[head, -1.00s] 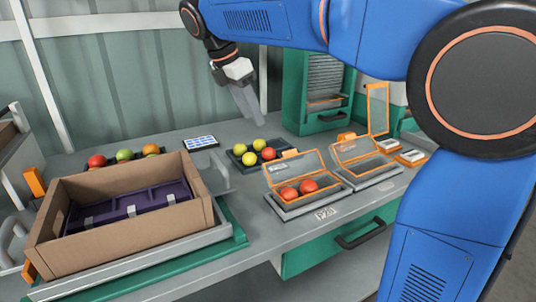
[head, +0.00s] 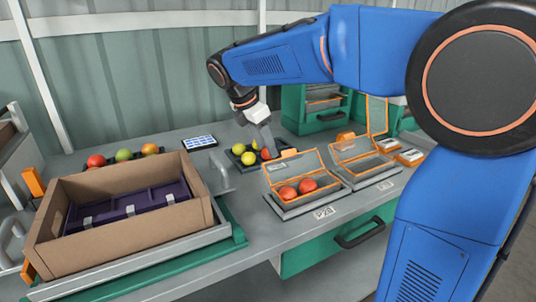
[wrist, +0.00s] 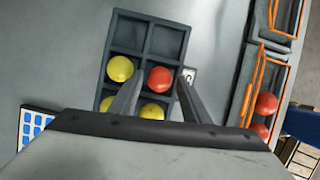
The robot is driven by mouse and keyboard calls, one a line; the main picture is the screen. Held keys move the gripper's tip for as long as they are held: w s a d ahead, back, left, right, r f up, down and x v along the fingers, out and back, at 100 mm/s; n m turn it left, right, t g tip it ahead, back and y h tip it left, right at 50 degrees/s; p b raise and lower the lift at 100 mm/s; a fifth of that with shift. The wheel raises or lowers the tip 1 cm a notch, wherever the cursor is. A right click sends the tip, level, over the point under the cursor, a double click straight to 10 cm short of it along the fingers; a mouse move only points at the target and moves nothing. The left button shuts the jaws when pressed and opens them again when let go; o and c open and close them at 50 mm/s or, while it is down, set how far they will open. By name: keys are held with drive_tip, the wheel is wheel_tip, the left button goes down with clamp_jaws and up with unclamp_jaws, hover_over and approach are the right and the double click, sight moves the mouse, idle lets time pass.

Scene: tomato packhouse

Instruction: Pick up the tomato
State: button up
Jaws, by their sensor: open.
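A red tomato (wrist: 160,79) sits in a compartment of the dark divided tray (wrist: 147,20), beside several yellow tomatoes (wrist: 120,68). In the head view the red tomato (head: 266,154) is partly hidden by my gripper (head: 266,143). In the wrist view my gripper (wrist: 158,90) is open and empty above the tray. Its two fingers point toward the red tomato, one on each side of the line to it. I cannot tell how high the fingertips are above it.
An open orange-framed box (head: 300,205) with two red tomatoes stands right of the tray, with another open box (head: 365,170) beyond it. A cardboard carton (head: 130,235) with a purple insert fills the left.

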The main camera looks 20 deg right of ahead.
drive_tip(key=shift+d+f, duration=0.15)
drive_tip(key=shift+f, duration=0.25)
drive_tip(key=c, duration=0.5)
